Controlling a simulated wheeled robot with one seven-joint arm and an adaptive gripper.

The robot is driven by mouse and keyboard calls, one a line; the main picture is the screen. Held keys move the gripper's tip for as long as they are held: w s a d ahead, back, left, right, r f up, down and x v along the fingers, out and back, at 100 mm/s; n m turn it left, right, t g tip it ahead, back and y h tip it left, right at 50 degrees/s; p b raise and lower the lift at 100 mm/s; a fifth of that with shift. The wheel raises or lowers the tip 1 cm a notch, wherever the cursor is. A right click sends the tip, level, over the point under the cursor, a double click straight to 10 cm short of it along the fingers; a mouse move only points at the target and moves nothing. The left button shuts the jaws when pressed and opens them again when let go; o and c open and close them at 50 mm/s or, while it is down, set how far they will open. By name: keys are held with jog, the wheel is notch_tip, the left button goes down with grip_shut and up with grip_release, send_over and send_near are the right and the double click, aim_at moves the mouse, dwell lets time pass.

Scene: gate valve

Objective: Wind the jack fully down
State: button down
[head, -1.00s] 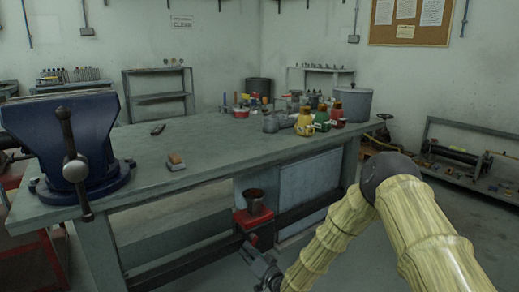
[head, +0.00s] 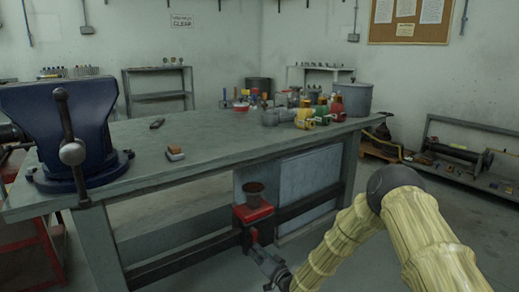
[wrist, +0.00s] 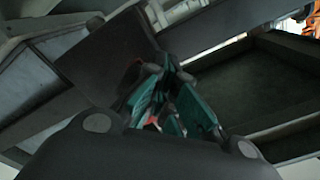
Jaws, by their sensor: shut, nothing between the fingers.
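The jack (head: 253,213) appears as a red body with a dark round cup on top, standing in front of the bench's lower rail. My gripper (head: 253,240) reaches up from the lower right to just below the red body; its tips are small and dark there, so contact is unclear. In the wrist view my gripper's teal fingers (wrist: 165,78) are shut together with nothing held. A small red patch shows between the finger links, too small to identify. The jack's crank or handle cannot be made out.
The grey bench (head: 200,150) stands over this area, with a blue vise (head: 65,130) at its left end. A sanding block (head: 175,153), bottles (head: 305,118) and a grey pot (head: 352,98) are on top. A low rack (head: 465,160) stands right; floor between is open.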

jog(key=shift+s+d+f, duration=0.1)
jog(key=shift+s+f, duration=0.15)
jog(key=shift+f, duration=0.35)
jog(key=p+v, duration=0.3)
jog(key=v, duration=0.4)
jog(key=shift+s+d+r, duration=0.15)
jog(key=shift+d+r, duration=0.05)
jog(key=shift+d, duration=0.05)
